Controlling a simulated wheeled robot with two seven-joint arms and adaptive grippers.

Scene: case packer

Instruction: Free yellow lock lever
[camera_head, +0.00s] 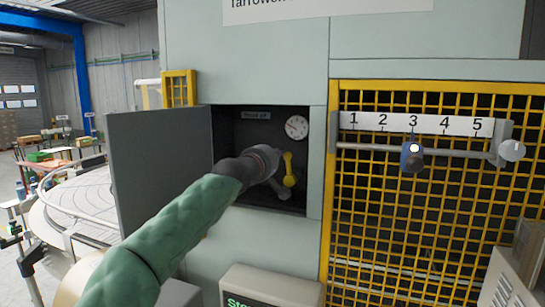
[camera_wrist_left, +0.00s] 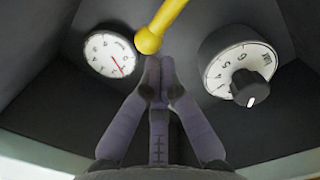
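The yellow lock lever (camera_head: 288,168) stands inside a dark open recess in the grey-green machine. In the left wrist view its yellow rod (camera_wrist_left: 165,18) comes down from the top and ends in a ball (camera_wrist_left: 148,42). My left gripper (camera_head: 284,191) reaches into the recess at the lever. In the left wrist view its fingers (camera_wrist_left: 160,66) are together, with their tips just by the ball; I cannot tell whether they touch it. Nothing shows between them. My right gripper is not in view.
The recess door (camera_head: 160,168) stands open on the left. A round gauge (camera_wrist_left: 110,53) and a numbered dial with a black knob (camera_wrist_left: 240,72) flank the fingers. A yellow mesh guard (camera_head: 440,215) is right of the recess, with a blue slider (camera_head: 411,157) under the 3.

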